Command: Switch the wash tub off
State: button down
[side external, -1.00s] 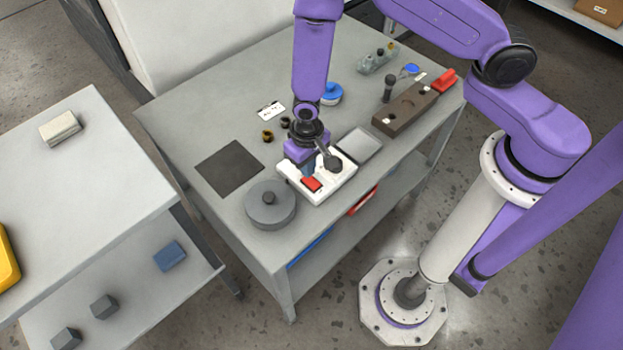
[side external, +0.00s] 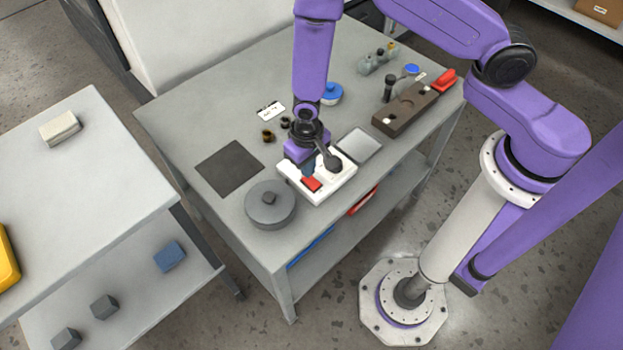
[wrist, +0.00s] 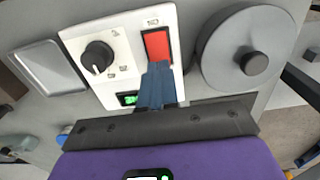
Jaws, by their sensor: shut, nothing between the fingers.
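A white control panel (side external: 341,182) lies near the front edge of the grey table. It carries a red rocker switch (wrist: 157,45), a black knob (wrist: 97,57) with a pale pointer, and a small display lit green (wrist: 128,98). The red switch also shows in the side view (side external: 311,184). My gripper (wrist: 156,70) is shut and empty, its blue fingers pointing down over the panel. The fingertips are at the near end of the red switch and cover part of it. I cannot tell whether they touch it, or which way the rocker is tipped.
A round grey lidded pot (side external: 270,208) stands close beside the panel, and a shallow grey tray (side external: 359,144) lies on the other side. A dark mat (side external: 229,168), a blue-topped round item (side external: 331,93) and a brown block (side external: 405,108) are also on the table.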

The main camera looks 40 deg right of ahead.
jog(key=shift+f, duration=0.95)
dwell(0.8)
jog(key=shift+r, duration=3.55)
jog(key=s+d+r+n, duration=0.2)
jog(key=s+r+n, duration=0.15)
jog(key=r, duration=0.35)
jog(key=s+d+r+n, duration=0.2)
jog(key=s+r+n, duration=0.15)
jog(key=r, duration=0.35)
jog(key=s+d+r+n, duration=0.5)
jog(key=s+d+r, duration=0.4)
jog(key=s, duration=0.4)
jog(key=shift+r+n, duration=0.15)
jog(key=shift+n, duration=0.15)
